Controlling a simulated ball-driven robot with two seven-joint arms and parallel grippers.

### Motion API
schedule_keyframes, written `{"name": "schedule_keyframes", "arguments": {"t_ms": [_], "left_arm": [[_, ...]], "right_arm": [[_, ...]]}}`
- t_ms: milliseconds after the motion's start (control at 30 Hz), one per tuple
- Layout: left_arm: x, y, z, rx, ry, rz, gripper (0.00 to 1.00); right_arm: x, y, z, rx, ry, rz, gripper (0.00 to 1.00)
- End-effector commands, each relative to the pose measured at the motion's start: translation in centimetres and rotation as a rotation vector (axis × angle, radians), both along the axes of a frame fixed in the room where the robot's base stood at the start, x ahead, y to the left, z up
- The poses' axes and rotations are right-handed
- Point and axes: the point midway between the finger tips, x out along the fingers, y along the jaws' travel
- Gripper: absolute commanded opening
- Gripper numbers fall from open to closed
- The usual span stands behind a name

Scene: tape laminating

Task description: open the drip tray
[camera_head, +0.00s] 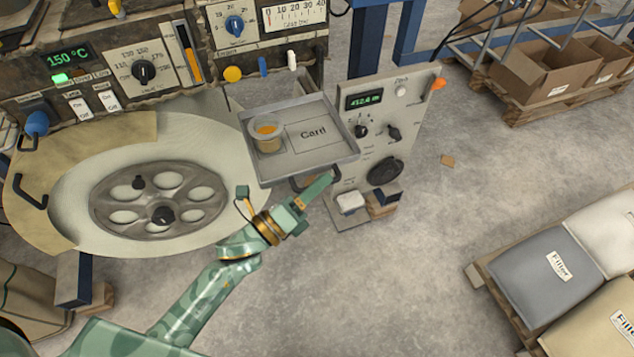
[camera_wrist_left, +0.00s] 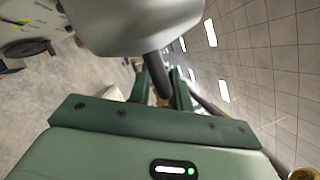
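A grey metal tray (camera_head: 345,150) juts out from the machine in the head view and holds a cup and a card. A dark bar handle (camera_head: 299,184) shows under its front edge. My left gripper (camera_head: 318,188) is close to the right end of this handle. In the left wrist view, the two green fingers of the left gripper (camera_wrist_left: 163,92) stand apart on either side of a dark bar (camera_wrist_left: 156,68). I cannot tell whether they press on it. Its far end is hidden behind the fingers. My right gripper is not in view.
A control panel (camera_head: 385,130) stands just right of the tray. A pallet of filler sacks (camera_head: 555,268) sits at lower right. Floor between is open.

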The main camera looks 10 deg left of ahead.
Motion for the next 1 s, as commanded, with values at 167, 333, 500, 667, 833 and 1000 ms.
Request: {"name": "schedule_keyframes", "arguments": {"t_ms": [167,333,500,667,833,1000], "left_arm": [[0.0,0.0,0.1,-0.001,-0.001,0.0,0.2],[-0.4,0.3,0.0,-0.001,0.0,-0.001,0.2],[-2.7,1.9,-0.7,0.001,0.003,0.0,0.2],[-6.2,4.5,-1.6,0.001,0.005,0.001,0.2],[-9.7,7.0,-2.5,0.001,0.003,0.0,0.2],[-12.0,8.7,-3.2,0.0,0.003,0.0,0.2]], "right_arm": [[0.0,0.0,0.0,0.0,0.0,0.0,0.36],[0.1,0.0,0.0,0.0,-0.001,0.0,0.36],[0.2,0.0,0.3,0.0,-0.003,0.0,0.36],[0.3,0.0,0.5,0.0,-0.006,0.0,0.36],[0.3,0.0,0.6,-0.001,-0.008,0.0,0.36],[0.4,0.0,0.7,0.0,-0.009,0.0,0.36]]}}
